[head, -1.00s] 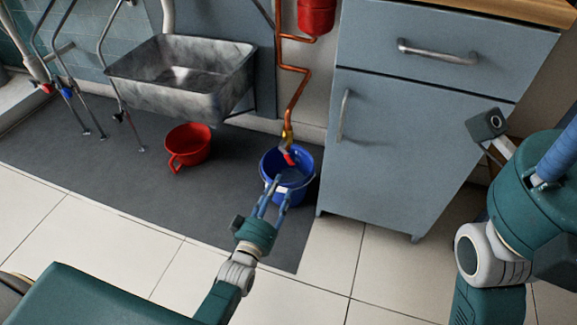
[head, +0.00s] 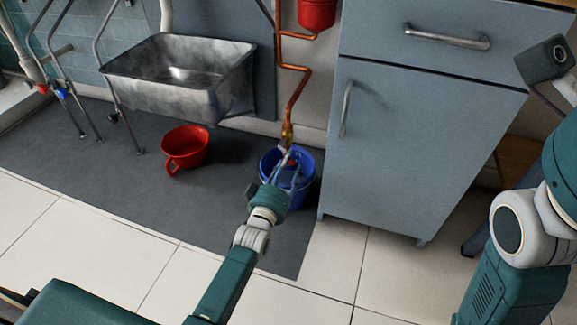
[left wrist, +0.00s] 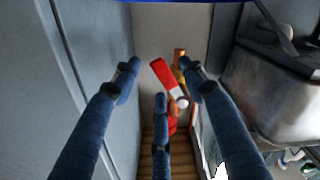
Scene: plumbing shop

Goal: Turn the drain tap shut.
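The drain tap (head: 287,136) is a brass fitting at the lower end of a copper pipe, above a blue bucket (head: 307,197). In the left wrist view its red lever (left wrist: 162,74) lies tilted between my fingers, with the brass body (left wrist: 178,72) behind. My left gripper (head: 287,170) reaches in from the front over the bucket and mostly hides the lever in the head view. In the left wrist view the left gripper (left wrist: 159,78) has its blue fingers spread around the lever; contact is not clear.
A grey cabinet (head: 420,150) stands right beside the bucket. A metal sink (head: 185,75) hangs left of the pipe, with a red pot (head: 186,146) on the dark mat (head: 100,150) below. A red vessel (head: 317,12) is above the tap. The tiled floor in front is free.

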